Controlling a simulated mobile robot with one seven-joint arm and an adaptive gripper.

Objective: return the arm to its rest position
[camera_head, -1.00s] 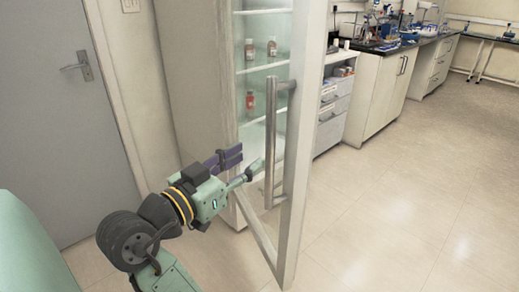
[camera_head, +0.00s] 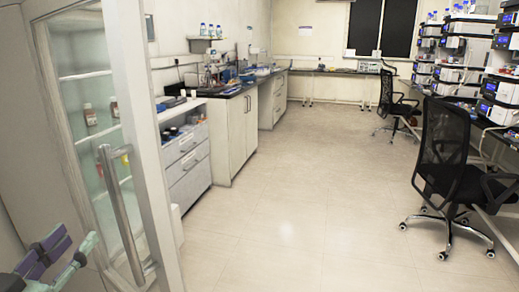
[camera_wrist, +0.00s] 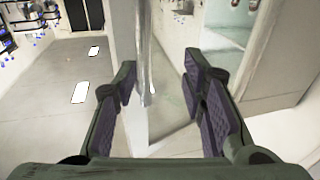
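My gripper (camera_wrist: 160,95) is open in the wrist view, with its purple-padded fingers apart and nothing between them. Beyond the gap stands the metal handle (camera_wrist: 146,55) of the glass cabinet door; I cannot tell the exact distance to it. In the head view my gripper (camera_head: 62,258) shows only partly at the lower left corner, in front of the door. The door handle (camera_head: 122,215) is upright on the door frame (camera_head: 140,110), to the right of the fingers. The rest of my arm is outside the head view.
The glass cabinet (camera_head: 62,120) holds small bottles (camera_head: 90,114) on its shelves. A drawer unit (camera_head: 186,160) and a lab bench (camera_head: 240,130) stand beyond it. Office chairs (camera_head: 447,165) and stacked instruments (camera_head: 500,100) line the right side. The floor (camera_head: 280,215) in the middle is clear.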

